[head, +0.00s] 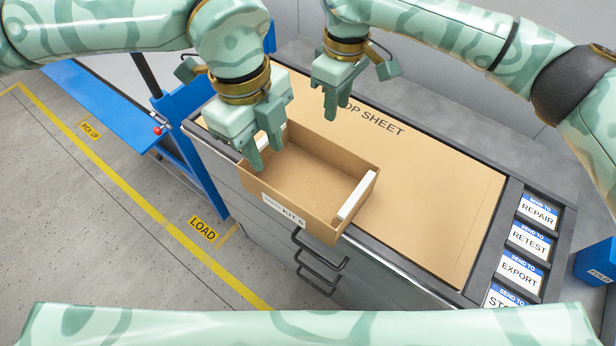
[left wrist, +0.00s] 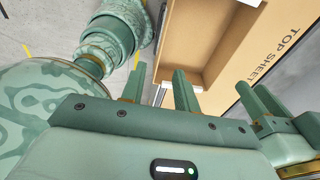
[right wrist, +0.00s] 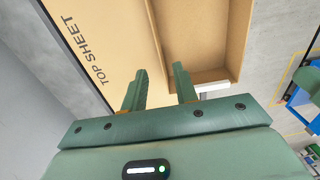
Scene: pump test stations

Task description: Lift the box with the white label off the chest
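An open-topped brown box (head: 312,182) with a white label (head: 284,209) reading KIT E sits at the front left of the chest top. It looks empty inside. A white grip (head: 357,196) is on its right end; another on its left end is mostly hidden behind my left gripper (head: 267,158). That gripper is open over the left end, and its fingers (left wrist: 160,80) stand apart near the white grip in the left wrist view. Whether they touch it I cannot tell. My right gripper (head: 330,115) is empty above the sheet behind the box, its fingers (right wrist: 160,75) apart.
The brown top sheet (head: 430,185) covers the chest top and is clear right of the box. Several SEND TO cards (head: 530,240) line the right edge. Drawer handles (head: 318,262) stick out in front. A blue frame (head: 185,135) stands close at left.

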